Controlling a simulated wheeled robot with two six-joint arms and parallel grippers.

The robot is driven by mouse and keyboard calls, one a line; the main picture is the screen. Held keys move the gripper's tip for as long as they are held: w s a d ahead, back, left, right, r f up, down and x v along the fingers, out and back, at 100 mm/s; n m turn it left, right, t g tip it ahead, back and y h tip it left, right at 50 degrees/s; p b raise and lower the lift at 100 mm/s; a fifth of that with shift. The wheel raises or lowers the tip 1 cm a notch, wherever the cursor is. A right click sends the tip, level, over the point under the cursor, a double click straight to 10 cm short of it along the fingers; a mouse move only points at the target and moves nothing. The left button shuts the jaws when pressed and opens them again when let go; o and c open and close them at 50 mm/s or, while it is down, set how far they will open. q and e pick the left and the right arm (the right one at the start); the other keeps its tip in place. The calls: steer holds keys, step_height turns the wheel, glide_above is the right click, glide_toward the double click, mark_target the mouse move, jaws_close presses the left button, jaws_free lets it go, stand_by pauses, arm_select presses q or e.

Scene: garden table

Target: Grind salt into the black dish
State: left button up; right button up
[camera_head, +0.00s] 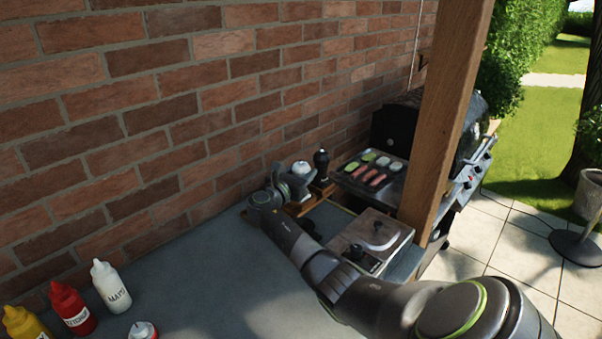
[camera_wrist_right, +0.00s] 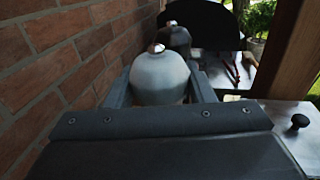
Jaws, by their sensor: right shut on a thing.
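The salt grinder, with a white domed top (camera_head: 301,168) and a metal knob, stands upright by the brick wall at the back of the counter. It also fills the middle of the right wrist view (camera_wrist_right: 160,78). My right gripper (camera_head: 297,183) is shut on it, with one finger on each side. A dark grinder (camera_head: 321,160) stands just behind it, partly hidden in the wrist view (camera_wrist_right: 178,38). I cannot make out the black dish in either view. My left gripper is not in view.
A wooden rack (camera_head: 323,189) is beneath the grinders. A metal-topped unit (camera_head: 395,235) is set to the right, near a wooden post (camera_head: 452,110). A grill (camera_head: 395,128) with food is beyond. Sauce bottles (camera_head: 108,285) stand front left. The middle counter (camera_head: 220,270) is clear.

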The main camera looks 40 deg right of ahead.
stand_by(0.4)
steer(key=o, duration=1)
steer(key=shift+c, duration=0.2)
steer(key=shift+a, duration=0.1)
steer(key=b+v, duration=0.4)
steer(key=v, duration=1.3)
steer(key=shift+s, duration=0.15)
